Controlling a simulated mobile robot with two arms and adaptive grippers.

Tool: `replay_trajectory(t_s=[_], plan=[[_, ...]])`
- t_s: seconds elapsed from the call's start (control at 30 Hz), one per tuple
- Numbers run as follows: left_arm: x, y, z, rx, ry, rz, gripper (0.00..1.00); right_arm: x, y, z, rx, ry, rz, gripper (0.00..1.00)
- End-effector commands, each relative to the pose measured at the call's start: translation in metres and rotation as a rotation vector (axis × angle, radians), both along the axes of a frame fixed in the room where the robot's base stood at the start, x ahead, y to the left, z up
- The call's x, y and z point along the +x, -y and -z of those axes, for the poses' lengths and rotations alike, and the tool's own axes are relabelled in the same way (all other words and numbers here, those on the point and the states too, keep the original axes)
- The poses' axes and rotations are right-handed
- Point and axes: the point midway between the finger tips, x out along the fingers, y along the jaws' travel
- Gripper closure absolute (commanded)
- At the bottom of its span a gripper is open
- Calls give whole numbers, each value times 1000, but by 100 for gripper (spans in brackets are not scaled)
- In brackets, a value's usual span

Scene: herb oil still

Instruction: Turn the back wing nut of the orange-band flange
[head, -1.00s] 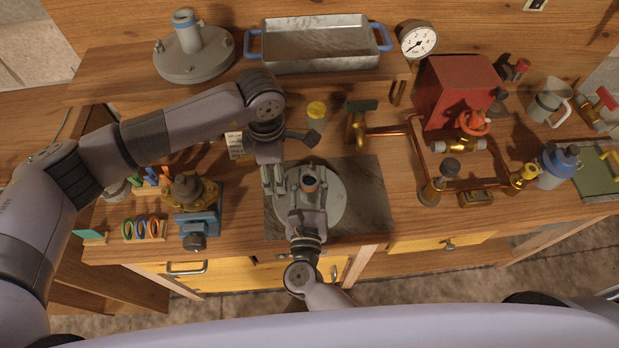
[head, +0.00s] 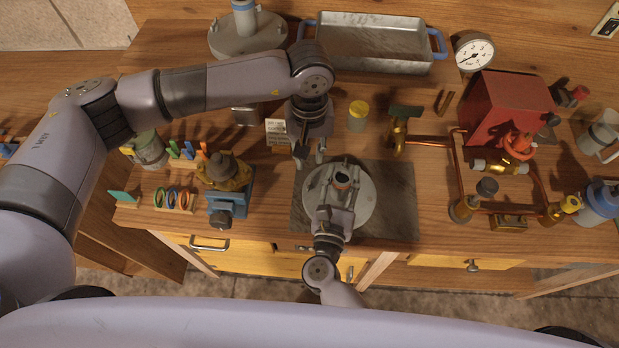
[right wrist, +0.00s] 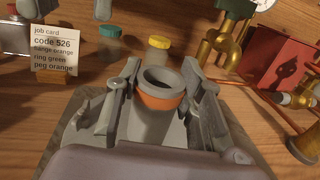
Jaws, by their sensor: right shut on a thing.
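The orange-band flange (head: 363,205) is a grey disc with an upright neck, lying on a dark slab. In the right wrist view its neck and orange band (right wrist: 160,98) stand upright between my fingers. My right gripper (head: 338,192) is shut on the neck from the front. My left gripper (head: 309,159) is behind and left of the flange, pointing down, its fingers apart and empty. I cannot make out the back wing nut clearly; a small grey fastener (right wrist: 240,156) shows at the disc's right in the wrist view.
A job card (right wrist: 60,48) reads flange orange, ring green, peg orange. A yellow-lidded jar (head: 358,115) stands behind the flange. A blue vise (head: 230,200) and coloured rings (head: 174,199) are at the left. Copper pipework (head: 458,175) is at the right. The slab (head: 398,205) is clear right of the flange.

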Motion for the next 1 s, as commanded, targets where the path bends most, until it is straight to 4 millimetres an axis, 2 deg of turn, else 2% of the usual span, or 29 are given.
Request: replay_trajectory(t_s=[0.1, 0.2, 0.37, 0.47, 0.8, 1.0], plan=[[0, 0, -4, 0, 0, 169, 77, 0, 0, 0, 0, -1, 0, 100], [0, 0, -6, 1, -1, 259, 77, 0, 0, 0, 0, -1, 0, 100], [-1, -1, -1, 2, -3, 313, 77, 0, 0, 0, 0, -1, 0, 100], [-1, -1, 12, 2, -4, 315, 77, 0, 0, 0, 0, -1, 0, 100], [-2, 0, 79, 1, -6, 312, 77, 0, 0, 0, 0, -1, 0, 100], [-1, 0, 105, 1, -2, 313, 77, 0, 0, 0, 0, -1, 0, 100]])
